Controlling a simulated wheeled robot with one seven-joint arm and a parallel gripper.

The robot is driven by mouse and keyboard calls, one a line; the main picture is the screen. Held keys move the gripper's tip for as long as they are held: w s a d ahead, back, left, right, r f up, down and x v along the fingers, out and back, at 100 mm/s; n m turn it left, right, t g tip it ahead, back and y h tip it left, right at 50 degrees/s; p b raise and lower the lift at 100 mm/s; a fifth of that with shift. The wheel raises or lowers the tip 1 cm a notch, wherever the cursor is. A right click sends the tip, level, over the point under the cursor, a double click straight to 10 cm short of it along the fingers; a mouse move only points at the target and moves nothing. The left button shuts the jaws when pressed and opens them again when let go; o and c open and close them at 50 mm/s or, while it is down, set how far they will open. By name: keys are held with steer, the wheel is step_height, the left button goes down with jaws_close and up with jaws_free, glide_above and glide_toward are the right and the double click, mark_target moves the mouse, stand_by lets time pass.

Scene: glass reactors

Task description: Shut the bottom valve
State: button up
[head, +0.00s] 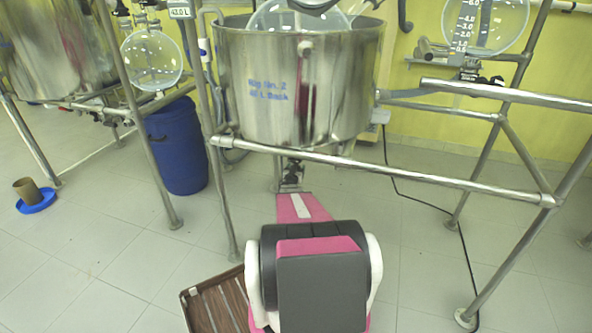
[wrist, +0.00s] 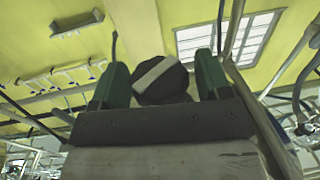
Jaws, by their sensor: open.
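The bottom valve (head: 292,172) is a small dark fitting under the steel vessel (head: 295,90) in the head view. My pink and black arm reaches up to just below it there, and the gripper's fingers cannot be made out. In the wrist view my gripper (wrist: 160,82) is open, with a green finger on each side. A dark rounded piece with a pale grey bar (wrist: 160,75) shows between the fingers. It looks like the valve's handle, but I cannot tell for certain, nor whether a finger touches it. The valve's handle position is unclear.
A steel rail (head: 380,170) crosses in front of the vessel, with slanting frame legs on both sides. A blue drum (head: 178,148) stands at the left. A brown slatted tray (head: 215,302) lies beside my arm. A black cable (head: 425,205) hangs at the right.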

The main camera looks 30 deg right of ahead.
steer(key=m+g+h, duration=0.1)
steer(key=m+g, duration=0.1)
steer(key=m+g+h, duration=0.2)
steer(key=g, duration=0.1)
steer(key=shift+w+h, duration=0.15)
steer(key=shift+h, duration=0.15)
steer(key=shift+m+g+h, duration=0.5)
steer(key=shift+m+g, duration=0.3)
steer(key=shift+g, duration=0.7)
steer(key=c, duration=0.7)
steer(key=shift+s+n+t+y, duration=0.35)
steer(key=shift+n+t, duration=0.25)
steer(key=shift+t, duration=0.4)
steer(key=n+t+y, duration=0.2)
steer(key=t, duration=0.1)
steer(key=n+t+y, duration=0.3)
steer(key=t, duration=0.1)
steer(key=shift+w+n+y, duration=0.2)
steer(key=shift+n+y, duration=0.05)
steer(key=shift+n, duration=0.05)
